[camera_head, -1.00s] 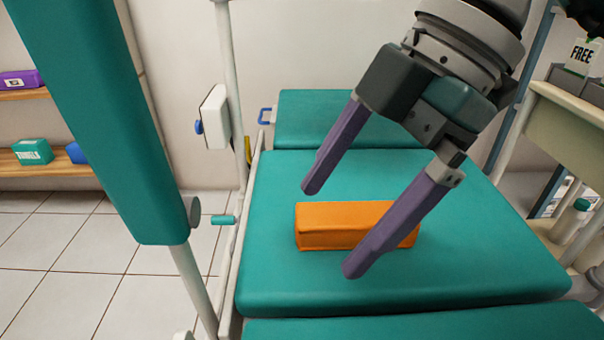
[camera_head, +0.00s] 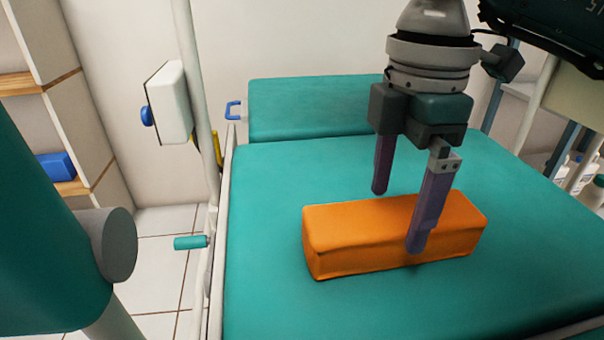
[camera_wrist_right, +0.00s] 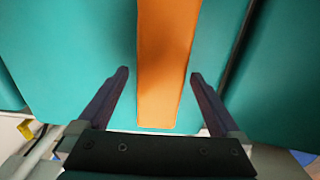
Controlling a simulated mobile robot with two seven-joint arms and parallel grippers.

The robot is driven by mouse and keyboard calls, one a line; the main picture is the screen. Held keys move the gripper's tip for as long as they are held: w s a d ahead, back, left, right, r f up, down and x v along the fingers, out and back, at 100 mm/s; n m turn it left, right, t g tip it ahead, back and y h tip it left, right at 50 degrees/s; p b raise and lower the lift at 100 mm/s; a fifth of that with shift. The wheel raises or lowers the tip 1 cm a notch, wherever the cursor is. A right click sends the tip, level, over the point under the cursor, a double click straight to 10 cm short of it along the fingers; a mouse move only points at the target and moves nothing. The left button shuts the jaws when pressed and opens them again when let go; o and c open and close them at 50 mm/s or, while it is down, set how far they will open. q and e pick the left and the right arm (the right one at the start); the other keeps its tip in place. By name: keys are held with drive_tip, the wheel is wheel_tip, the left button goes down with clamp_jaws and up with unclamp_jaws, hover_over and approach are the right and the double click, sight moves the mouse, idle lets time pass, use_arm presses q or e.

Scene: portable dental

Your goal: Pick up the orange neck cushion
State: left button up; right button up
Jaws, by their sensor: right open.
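The orange neck cushion (camera_head: 350,235) is a long block lying on the teal padded chair (camera_head: 270,200). In the right wrist view the cushion (camera_wrist_right: 165,60) runs away lengthwise, between the lines of my two fingers. My right gripper (camera_head: 400,220) is open, with its purple fingers pointing down at the cushion. In the head view one finger is in front of the cushion's near side and the other is toward its far side. In the right wrist view there is a gap on each side between the fingers and the cushion. My left gripper does not show.
A shelf with a blue box (camera_head: 56,166) is at the far left. The chair's seat around the cushion is clear.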

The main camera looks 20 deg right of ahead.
sight(396, 213)
wheel_tip(396, 213, down, 4)
drive_tip(key=shift+s+f+b, duration=0.15)
drive_tip(key=shift+f+b, duration=0.05)
drive_tip(key=shift+b, duration=0.95)
drive_tip(key=shift+r, duration=0.1)
drive_tip(key=shift+c, duration=0.2)
drive_tip(key=shift+c, duration=0.8)
drive_tip(key=c, duration=1.1)
